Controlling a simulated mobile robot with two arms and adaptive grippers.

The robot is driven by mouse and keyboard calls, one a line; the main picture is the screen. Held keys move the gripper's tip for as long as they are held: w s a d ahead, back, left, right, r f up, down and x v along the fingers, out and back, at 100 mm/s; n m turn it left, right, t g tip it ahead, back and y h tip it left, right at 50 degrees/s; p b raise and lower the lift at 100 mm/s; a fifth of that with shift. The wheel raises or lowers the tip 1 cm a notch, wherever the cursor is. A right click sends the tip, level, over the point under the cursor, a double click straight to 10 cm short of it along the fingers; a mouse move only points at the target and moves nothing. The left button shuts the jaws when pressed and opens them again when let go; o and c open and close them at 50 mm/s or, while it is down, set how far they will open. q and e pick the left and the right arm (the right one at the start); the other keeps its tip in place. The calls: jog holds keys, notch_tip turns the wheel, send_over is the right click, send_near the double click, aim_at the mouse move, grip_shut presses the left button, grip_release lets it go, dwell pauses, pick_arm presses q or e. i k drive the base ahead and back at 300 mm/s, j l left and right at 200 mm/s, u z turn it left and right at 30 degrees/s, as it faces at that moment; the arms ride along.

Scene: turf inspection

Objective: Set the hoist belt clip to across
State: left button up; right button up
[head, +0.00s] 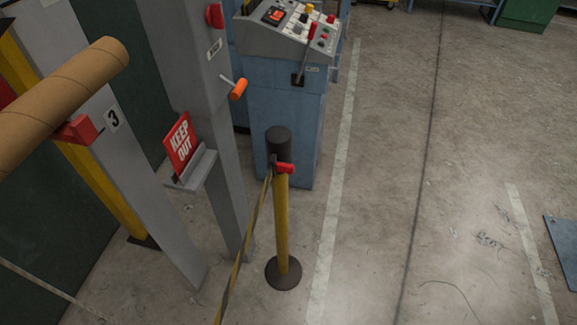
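A yellow post (281,225) with a black head (278,140) and a round dark base stands on the floor, left of the picture's middle. A red clip (285,168) sits at the post's head, on its near side. A black-and-yellow belt (243,240) runs from the head down and toward me, leaving the picture at the bottom edge. The belt's other end is out of view. I cannot tell how the clip is latched to the head. Neither of my grippers is in view.
Behind the post stands a blue control console (282,110). To the left are grey uprights (190,60), an orange handle (238,88), a red KEEP OUT sign (180,143) and a large cardboard tube (65,88). The floor (385,200) to the right is mostly open.

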aim_at(279, 167)
jog(key=i+l+u, duration=0.1)
jog(key=u, duration=0.35)
jog(key=l+u, duration=0.25)
jog(key=u, duration=0.2)
jog(key=i+l+u, duration=0.1)
jog(key=l+u, duration=0.15)
jog(key=u, duration=0.25)
jog(key=l+u, duration=0.25)
jog(key=u, duration=0.2)
jog(key=l+u, duration=0.1)
jog(key=l, duration=0.35)
jog(key=k+l+u, duration=0.1)
jog(key=l, duration=0.35)
jog(key=k+l, duration=0.15)
jog(key=l, duration=0.3)
jog(key=k+l+u, duration=0.15)
jog(key=l, duration=0.3)
jog(key=l+u, duration=0.1)
jog(key=l, duration=0.35)
jog(key=k+l+u, duration=0.1)
jog(key=l, duration=0.35)
jog(key=k+l+u, duration=0.1)
jog(key=k+l, duration=0.15)
jog(key=l, duration=0.15)
jog(key=k+l, duration=0.15)
jog(key=l, duration=0.25)
jog(key=u, duration=0.05)
